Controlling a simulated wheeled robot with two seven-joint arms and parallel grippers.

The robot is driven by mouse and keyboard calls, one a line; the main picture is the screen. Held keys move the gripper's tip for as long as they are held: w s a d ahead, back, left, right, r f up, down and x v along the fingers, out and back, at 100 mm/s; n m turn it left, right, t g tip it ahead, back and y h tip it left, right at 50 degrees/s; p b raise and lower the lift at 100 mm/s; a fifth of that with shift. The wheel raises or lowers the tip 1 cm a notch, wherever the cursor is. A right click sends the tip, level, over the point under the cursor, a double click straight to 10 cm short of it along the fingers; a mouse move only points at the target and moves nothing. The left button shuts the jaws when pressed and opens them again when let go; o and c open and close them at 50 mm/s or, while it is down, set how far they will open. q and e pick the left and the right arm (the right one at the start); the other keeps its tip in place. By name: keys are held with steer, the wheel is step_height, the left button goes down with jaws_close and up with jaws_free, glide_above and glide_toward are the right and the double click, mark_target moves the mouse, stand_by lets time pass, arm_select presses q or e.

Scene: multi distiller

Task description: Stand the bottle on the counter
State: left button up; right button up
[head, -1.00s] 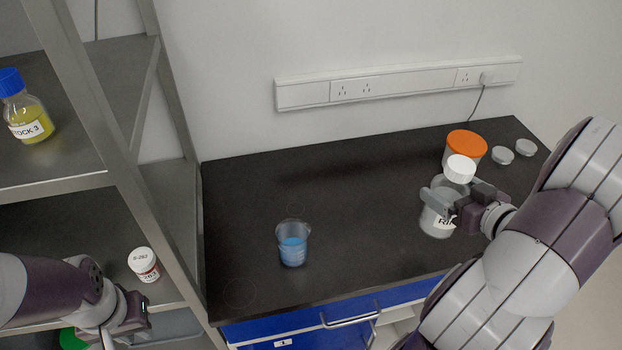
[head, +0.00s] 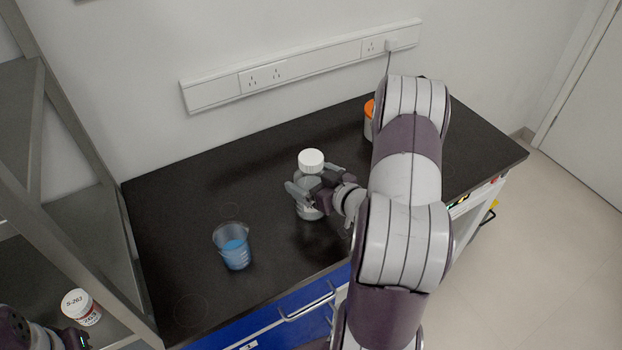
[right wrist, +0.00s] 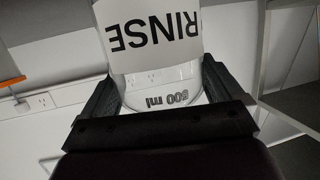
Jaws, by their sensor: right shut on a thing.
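The bottle (head: 311,163) is clear with a white cap, upright, over the black counter (head: 180,205) in the head view. My right gripper (head: 308,186) is shut around its body.
A beaker of blue liquid (head: 234,250) stands left of the bottle. An orange-lidded container (head: 369,118) is partly hidden behind my right arm. A metal shelf at left holds a white-capped jar (head: 80,306). The counter's back left is clear.

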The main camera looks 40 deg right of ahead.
steer(key=shift+w+d+f, duration=0.1)
steer(key=shift+w+f, duration=0.05)
steer(key=shift+w, duration=0.1)
steer(key=shift+s, duration=0.1)
steer(key=o, duration=1.3)
steer(key=shift+f, duration=0.15)
steer(key=shift+o, duration=0.2)
steer(key=shift+s+r, duration=0.15)
steer(key=shift+r, duration=0.1)
steer(key=a+v, duration=0.1)
steer(key=v, duration=1)
steer(key=shift+s+d, duration=0.4)
steer(key=shift+r, duration=0.1)
